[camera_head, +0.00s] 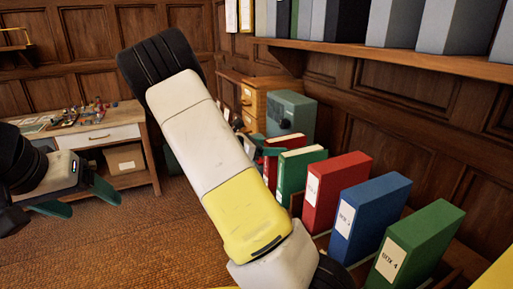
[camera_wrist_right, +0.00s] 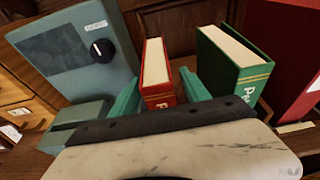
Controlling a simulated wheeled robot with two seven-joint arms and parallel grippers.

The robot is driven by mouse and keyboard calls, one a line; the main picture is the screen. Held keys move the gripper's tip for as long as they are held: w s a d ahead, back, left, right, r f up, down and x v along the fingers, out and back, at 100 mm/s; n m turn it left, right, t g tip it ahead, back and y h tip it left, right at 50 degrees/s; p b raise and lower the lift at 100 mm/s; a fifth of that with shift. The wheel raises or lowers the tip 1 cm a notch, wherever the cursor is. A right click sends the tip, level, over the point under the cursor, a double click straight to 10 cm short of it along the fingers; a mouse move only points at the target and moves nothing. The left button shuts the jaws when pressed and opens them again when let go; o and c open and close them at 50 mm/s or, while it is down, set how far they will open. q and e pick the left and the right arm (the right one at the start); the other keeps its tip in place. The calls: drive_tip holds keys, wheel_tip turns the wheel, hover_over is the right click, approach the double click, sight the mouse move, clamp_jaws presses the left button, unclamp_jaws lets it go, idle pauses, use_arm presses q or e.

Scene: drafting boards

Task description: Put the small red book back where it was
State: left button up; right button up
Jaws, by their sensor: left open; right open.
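The small red book (camera_wrist_right: 158,75) stands upright in the right wrist view, with pale pages on top and gold bands on its spine. My right gripper (camera_wrist_right: 157,97) is open, one teal finger on each side of the book; I cannot tell whether either finger touches it. In the head view the red book (camera_head: 287,141) shows partly behind a green book (camera_head: 300,162), and my right arm hides much of that gripper. My left gripper (camera_head: 90,200) is open and empty at the left, above the floor.
The green book (camera_wrist_right: 232,65) stands just right of the red one. A grey-teal box with a black knob (camera_wrist_right: 75,48) stands to the left. Red (camera_head: 335,190), blue (camera_head: 370,215) and green (camera_head: 415,245) binders continue the row. A shelf (camera_head: 400,57) overhangs. A desk (camera_head: 100,135) stands left.

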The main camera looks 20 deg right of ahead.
drive_tip(key=w+v, duration=0.1)
drive_tip(key=v, duration=1)
drive_tip(key=s+f+m+g+y, duration=0.2)
drive_tip(key=s+m+y, duration=0.6)
drive_tip(key=s, duration=0.4)
drive_tip(key=s+a+r+m+t+y, duration=0.3)
drive_tip(key=s+a+r+m+y, duration=0.1)
drive_tip(key=s, duration=0.3)
drive_tip(key=s+a+r+m+t+y, duration=0.4)
drive_tip(key=s+r+m+y, duration=0.1)
drive_tip(key=s+m, duration=0.1)
drive_tip(key=shift+s+a+r, duration=0.2)
drive_tip(key=shift+s+a, duration=0.05)
drive_tip(key=shift+s, duration=0.2)
